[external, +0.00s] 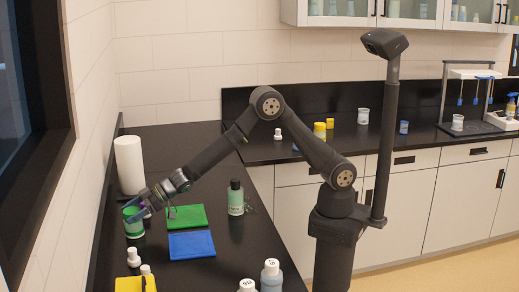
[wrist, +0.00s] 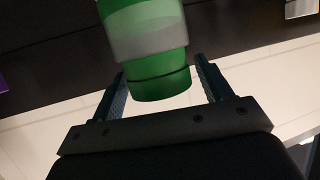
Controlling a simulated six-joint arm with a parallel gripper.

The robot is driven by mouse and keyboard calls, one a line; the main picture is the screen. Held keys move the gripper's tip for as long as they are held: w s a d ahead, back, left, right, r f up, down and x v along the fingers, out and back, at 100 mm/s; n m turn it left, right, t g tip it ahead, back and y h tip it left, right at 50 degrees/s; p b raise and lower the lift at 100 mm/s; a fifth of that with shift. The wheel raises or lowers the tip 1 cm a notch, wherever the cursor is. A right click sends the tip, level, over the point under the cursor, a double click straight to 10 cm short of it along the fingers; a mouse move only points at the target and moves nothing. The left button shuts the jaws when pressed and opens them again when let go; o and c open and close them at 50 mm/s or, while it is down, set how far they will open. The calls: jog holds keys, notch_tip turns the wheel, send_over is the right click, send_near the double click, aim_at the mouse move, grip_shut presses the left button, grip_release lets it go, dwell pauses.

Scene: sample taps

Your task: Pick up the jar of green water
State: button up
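A jar of green water (external: 133,226) stands on the black counter at the left of the external view. My gripper (external: 133,206) is at the jar, with its blue fingers around its upper part. In the wrist view the green jar (wrist: 150,50), with a paler grey band, lies between the two fingers of my gripper (wrist: 163,82). The fingers are spread, with a gap visible on the right side; contact on the left side is hard to tell. A taller bottle of pale green liquid with a black cap (external: 236,198) stands farther right.
A white paper roll (external: 129,165) stands behind the jar. A green mat (external: 186,216) and a blue mat (external: 192,245) lie to its right. Small white bottles (external: 133,257) and a yellow object (external: 135,284) are in front. A purple item (external: 143,206) is close by the gripper.

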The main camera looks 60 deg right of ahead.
jog(key=c, duration=1.1)
jog(key=shift+c, duration=0.5)
jog(key=shift+r, duration=0.1)
